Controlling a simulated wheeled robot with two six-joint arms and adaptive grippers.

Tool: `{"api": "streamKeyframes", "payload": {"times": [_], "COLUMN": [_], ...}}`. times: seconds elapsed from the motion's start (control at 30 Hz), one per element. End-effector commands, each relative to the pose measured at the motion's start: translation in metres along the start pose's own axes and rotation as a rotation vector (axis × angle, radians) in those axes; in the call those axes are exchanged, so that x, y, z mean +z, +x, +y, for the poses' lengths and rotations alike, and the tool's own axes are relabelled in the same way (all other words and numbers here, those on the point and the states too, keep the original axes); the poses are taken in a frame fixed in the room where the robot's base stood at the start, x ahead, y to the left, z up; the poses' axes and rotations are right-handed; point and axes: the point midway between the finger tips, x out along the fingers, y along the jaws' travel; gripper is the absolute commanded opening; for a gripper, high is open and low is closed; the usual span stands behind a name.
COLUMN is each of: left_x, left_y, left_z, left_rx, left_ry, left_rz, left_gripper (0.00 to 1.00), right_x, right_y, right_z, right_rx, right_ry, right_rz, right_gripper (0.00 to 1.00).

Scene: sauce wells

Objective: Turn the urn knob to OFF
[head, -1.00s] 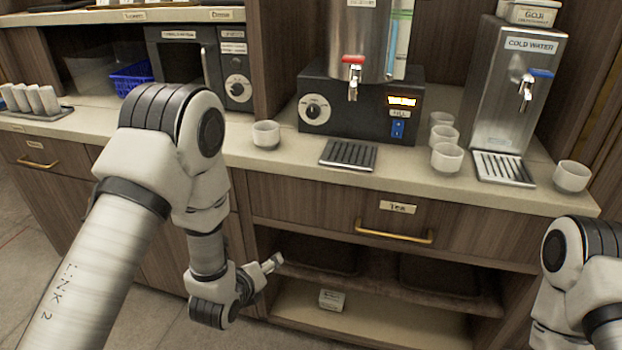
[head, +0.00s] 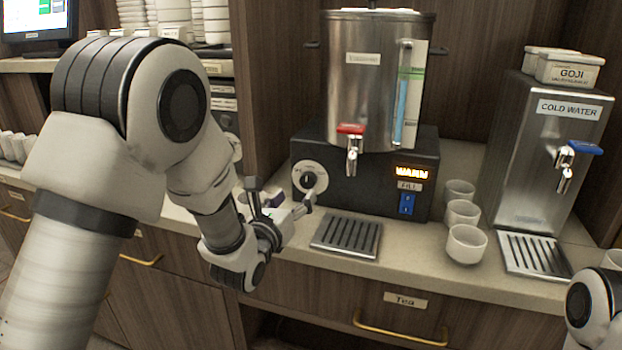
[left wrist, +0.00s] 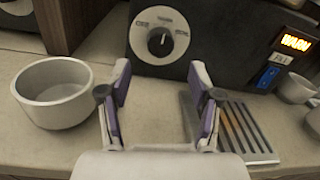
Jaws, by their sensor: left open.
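The urn (head: 375,90) is a steel cylinder with a red-handled tap on a black base. Its knob (head: 309,180) is a black pointer on a round white dial at the base's left front. In the left wrist view the knob (left wrist: 160,39) points roughly upward; the dial's small labels are hard to read. My right gripper is out of view.
A slotted drip tray (head: 346,236) lies on the counter to the right. Several white cups (head: 464,247) and the cold water dispenser (head: 545,150) stand farther right. A drawer labelled Tea (head: 405,300) is below.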

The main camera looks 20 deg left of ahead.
Motion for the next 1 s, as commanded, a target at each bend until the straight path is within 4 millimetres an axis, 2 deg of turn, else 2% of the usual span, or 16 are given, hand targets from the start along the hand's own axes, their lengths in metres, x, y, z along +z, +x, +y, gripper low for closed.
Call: {"api": "streamKeyframes", "payload": {"times": [0.2,0.3,0.4,0.6,0.63,0.7,0.8,1.0], "left_x": [0.001,0.000,0.000,-0.001,-0.001,-0.001,-0.001,-0.001], "left_y": [0.043,0.058,0.065,0.066,0.066,0.066,0.066,0.065], "left_z": [0.000,0.000,0.000,0.000,0.000,0.000,0.000,0.000], "left_rx": [0.000,0.000,0.000,0.000,0.000,0.000,0.000,0.000], "left_ry": [0.000,-0.001,0.000,-0.001,-0.001,-0.001,-0.001,-0.003], "left_rz": [-0.001,0.000,0.001,0.002,0.002,0.002,0.002,0.001], "left_gripper": [0.63,0.63,0.63,0.63,0.60,0.35,0.03,0.03], "right_x": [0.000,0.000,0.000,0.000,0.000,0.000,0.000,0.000], "right_y": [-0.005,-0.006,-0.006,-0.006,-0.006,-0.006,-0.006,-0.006], "right_z": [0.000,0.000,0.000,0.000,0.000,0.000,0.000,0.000], "right_rx": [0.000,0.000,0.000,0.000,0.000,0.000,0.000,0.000], "right_ry": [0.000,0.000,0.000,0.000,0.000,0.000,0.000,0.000], "right_rz": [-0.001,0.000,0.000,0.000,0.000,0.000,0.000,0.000], "right_gripper": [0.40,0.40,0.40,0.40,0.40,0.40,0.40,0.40]}}
